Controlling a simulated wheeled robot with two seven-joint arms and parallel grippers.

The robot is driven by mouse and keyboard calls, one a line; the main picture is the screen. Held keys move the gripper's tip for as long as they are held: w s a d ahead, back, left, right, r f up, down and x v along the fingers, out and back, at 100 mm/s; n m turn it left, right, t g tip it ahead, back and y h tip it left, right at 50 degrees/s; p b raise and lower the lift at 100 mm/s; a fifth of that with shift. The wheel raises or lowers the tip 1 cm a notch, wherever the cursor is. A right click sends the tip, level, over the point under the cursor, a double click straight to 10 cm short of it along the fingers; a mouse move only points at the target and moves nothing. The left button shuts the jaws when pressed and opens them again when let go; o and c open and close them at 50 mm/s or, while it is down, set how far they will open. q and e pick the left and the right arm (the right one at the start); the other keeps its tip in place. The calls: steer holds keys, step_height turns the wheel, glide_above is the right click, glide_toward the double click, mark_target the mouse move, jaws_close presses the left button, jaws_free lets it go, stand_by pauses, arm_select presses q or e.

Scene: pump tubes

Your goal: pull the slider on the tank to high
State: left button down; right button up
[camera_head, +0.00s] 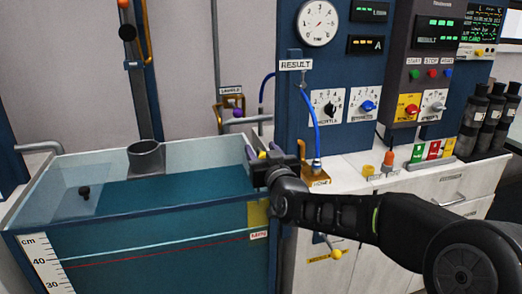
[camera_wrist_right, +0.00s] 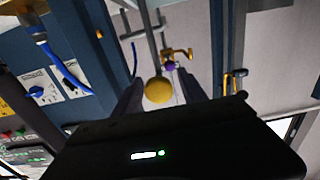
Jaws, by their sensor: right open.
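The tank (camera_head: 140,240) stands at the left of the head view, with a cm scale and a red line on its front. My right gripper (camera_head: 262,158) is at the tank's right rim, fingers pointing away from me. In the right wrist view a yellow round knob (camera_wrist_right: 158,90) shows between the open fingers of this gripper (camera_wrist_right: 160,95); I cannot tell whether they touch it. A yellow plate (camera_head: 258,213) sits below the gripper on the tank's right front corner, above a small label. The slider's track is mostly hidden. My left gripper is out of view.
A blue panel (camera_head: 292,110) with a gauge (camera_head: 318,22) and dials stands right of the tank. A blue hose (camera_head: 315,118) hangs close to my right gripper. Dark bottles (camera_head: 497,112) stand at the far right. A grey pipe (camera_head: 145,155) enters the tank.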

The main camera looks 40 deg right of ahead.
steer(key=v, duration=0.7)
stand_by(0.5)
steer(key=a+f+g+y+p, duration=0.1)
steer(key=a+f+g+y, duration=0.1)
steer(key=a+f, duration=0.55)
steer(key=a+f+g+y+p, duration=0.2)
steer(key=a+f+g, duration=0.15)
steer(key=f, duration=0.75)
steer(key=a+f+g+y+p, duration=0.1)
steer(key=a+f+g+y, duration=0.15)
steer(key=a+f, duration=0.55)
steer(key=s+a+f+n+g+y+p, duration=0.1)
steer(key=s+a+f+g+p, duration=0.2)
steer(key=s+a+f, duration=0.4)
steer(key=s+a+f+n+g+y+p, duration=0.1)
steer(key=s+a+f+g, duration=0.4)
steer(key=s, duration=1.1)
steer(key=a+f+y+p, duration=0.1)
steer(key=a+f+p, duration=0.1)
steer(key=f, duration=0.4)
steer(key=shift+s+a+f, duration=0.25)
steer(key=shift+s+a, duration=0.05)
steer(key=shift+a, duration=0.25)
steer(key=shift+y, duration=0.25)
